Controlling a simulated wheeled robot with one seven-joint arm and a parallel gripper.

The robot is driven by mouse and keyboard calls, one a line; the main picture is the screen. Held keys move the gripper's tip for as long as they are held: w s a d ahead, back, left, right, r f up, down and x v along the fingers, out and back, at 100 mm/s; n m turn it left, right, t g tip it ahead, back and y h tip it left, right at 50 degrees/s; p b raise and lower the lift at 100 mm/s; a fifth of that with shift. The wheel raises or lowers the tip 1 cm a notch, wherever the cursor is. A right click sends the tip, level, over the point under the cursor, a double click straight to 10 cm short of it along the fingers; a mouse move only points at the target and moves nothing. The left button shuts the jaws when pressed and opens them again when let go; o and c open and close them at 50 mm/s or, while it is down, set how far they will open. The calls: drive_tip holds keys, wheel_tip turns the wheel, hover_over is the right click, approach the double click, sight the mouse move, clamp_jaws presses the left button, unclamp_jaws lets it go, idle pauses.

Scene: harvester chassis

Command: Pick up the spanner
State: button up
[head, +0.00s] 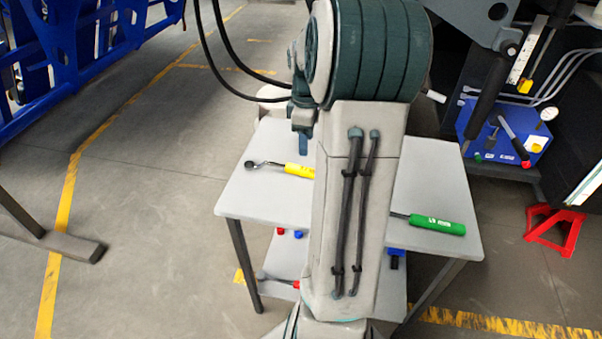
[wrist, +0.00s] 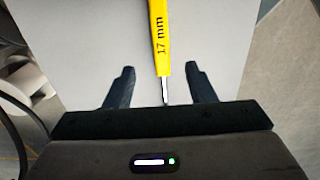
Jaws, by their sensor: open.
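The yellow-handled tool, taken as the spanner (head: 299,170), lies on the light grey table top. Its dark metal head points left, and my arm hides the right end of the handle. In the wrist view the yellow handle (wrist: 160,40) reads "17 mm", and a thin metal part runs from it between my fingers. My gripper (head: 303,143) is just above and behind the tool in the head view. The wrist view shows my gripper (wrist: 160,68) with its dark fingers apart on both sides of the tool, not touching it.
A green-handled tool (head: 437,224) lies on the right part of the table (head: 255,200). A lower shelf (head: 290,256) holds small red and blue items. A blue box (head: 508,128) and a red stand (head: 554,224) are at the right. Open floor lies left of the table.

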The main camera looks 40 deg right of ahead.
sight(289, 171)
wheel_tip(289, 171, down, 4)
drive_tip(key=shift+f, duration=0.15)
drive_tip(key=f, duration=0.3)
drive_tip(key=f+b, duration=0.1)
drive_tip(key=f, duration=0.1)
drive_tip(key=shift+s+d, duration=0.2)
drive_tip(key=shift+s, duration=0.2)
clamp_jaws()
